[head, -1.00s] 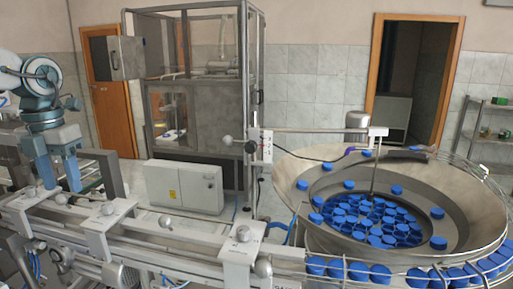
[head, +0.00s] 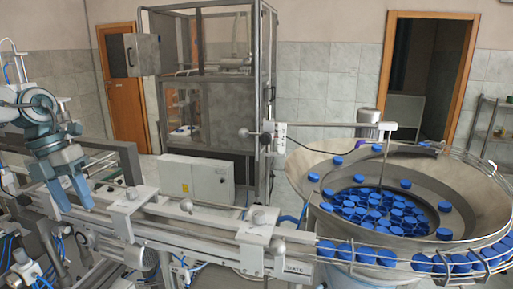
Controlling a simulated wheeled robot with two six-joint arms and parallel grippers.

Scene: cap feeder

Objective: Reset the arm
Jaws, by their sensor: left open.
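My left gripper (head: 74,195) is at the left of the head view, above and beside the metal conveyor rails. Its two blue-grey fingers point down and are apart, with nothing between them. My left arm (head: 40,125) comes in from the left edge. My right gripper is not in view.
A conveyor (head: 200,226) with clamp brackets runs across the front. A round feeder bowl (head: 310,180) with many blue caps (head: 375,210) stands at the right. A row of caps sits along its front rim. A glass-sided cabinet (head: 212,130) and a white box (head: 197,180) stand behind.

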